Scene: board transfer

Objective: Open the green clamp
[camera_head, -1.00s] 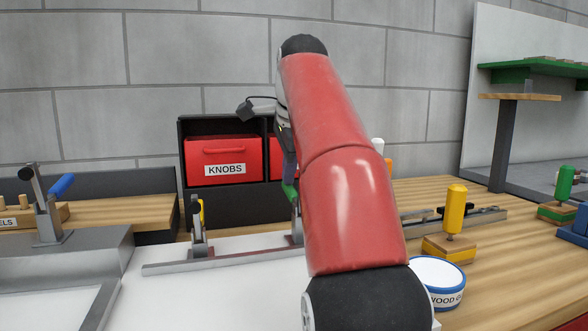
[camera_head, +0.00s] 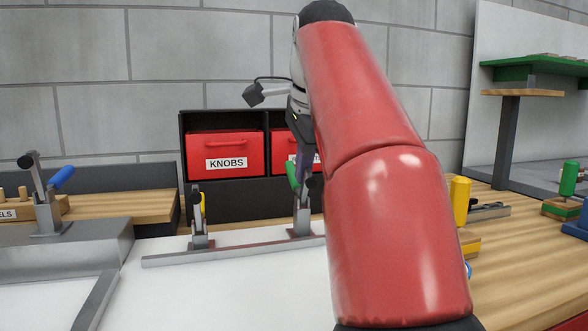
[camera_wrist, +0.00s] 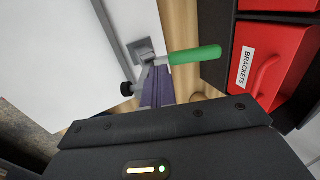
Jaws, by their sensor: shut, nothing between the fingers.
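The green clamp stands on the rear metal rail, with its green handle (camera_head: 293,175) raised and leaning slightly left in the head view. Its grey base (camera_head: 301,231) sits on the rail. In the wrist view the green handle (camera_wrist: 195,55) points right from the grey clamp body, and a black-tipped spindle (camera_wrist: 127,88) sticks out left. My gripper (camera_wrist: 157,88) is shut and empty, its purple fingers close beside the clamp just below the handle. In the head view my gripper (camera_head: 306,162) is partly hidden behind my red arm. I cannot tell whether the fingers touch the clamp.
A yellow-handled clamp (camera_head: 200,220) stands on the same rail (camera_head: 225,253) to the left. A blue-handled clamp (camera_head: 52,195) is farther left. Red bins, one a KNOBS bin (camera_head: 225,154), stand close behind. The white board (camera_head: 230,295) in front is clear.

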